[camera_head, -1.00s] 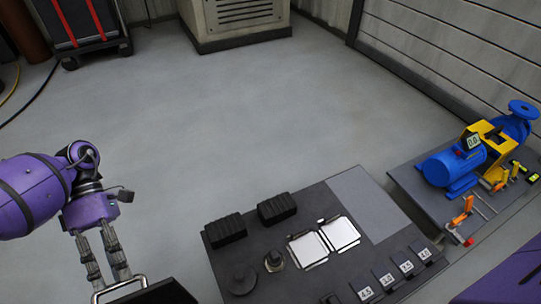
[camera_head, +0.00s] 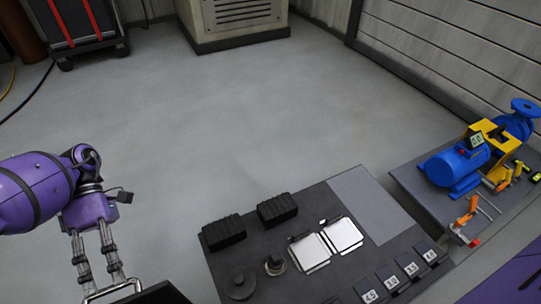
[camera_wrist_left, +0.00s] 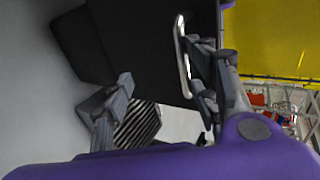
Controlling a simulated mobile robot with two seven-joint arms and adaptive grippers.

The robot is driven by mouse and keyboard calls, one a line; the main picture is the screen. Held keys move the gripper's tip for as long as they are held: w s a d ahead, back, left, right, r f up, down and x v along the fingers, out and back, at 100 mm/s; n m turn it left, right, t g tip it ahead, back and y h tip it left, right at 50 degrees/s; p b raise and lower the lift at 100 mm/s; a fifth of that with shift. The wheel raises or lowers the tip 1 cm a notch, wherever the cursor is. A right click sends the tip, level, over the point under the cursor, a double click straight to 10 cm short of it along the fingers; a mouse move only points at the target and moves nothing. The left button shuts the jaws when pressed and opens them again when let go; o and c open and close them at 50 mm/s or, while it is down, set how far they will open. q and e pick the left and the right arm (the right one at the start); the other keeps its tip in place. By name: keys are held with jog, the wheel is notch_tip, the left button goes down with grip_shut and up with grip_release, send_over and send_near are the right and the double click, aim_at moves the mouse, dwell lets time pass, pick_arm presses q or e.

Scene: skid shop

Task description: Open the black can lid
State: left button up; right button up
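The black can lid (camera_head: 160,294) shows at the bottom edge of the head view, with most of the can cut off. A shiny metal bar handle (camera_head: 113,289) stands at its edge. In the left wrist view, the dark lid and can (camera_wrist_left: 140,45) fill the upper middle, with the handle (camera_wrist_left: 183,60) at the right. My left gripper (camera_head: 103,278) points down at the handle, fingers apart. In the wrist view the left gripper (camera_wrist_left: 160,97) is open, with the handle close to its right finger; whether they touch is unclear. My right gripper is not in view.
A dark workbench (camera_head: 285,285) with black blocks (camera_head: 223,232), silvery plates (camera_head: 325,243) and numbered tags stands right of the can. A blue pump (camera_head: 455,168) sits on another bench at the right. The grey floor (camera_head: 240,100) beyond is clear.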

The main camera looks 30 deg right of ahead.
pick_arm(q)
jog(key=shift+s+f, duration=0.1)
jog(key=shift+f, duration=0.25)
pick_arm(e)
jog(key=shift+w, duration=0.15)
pick_arm(q)
jog(key=shift+r, duration=0.3)
jog(key=shift+c, duration=0.6)
notch_tip(320, 180, up, 10)
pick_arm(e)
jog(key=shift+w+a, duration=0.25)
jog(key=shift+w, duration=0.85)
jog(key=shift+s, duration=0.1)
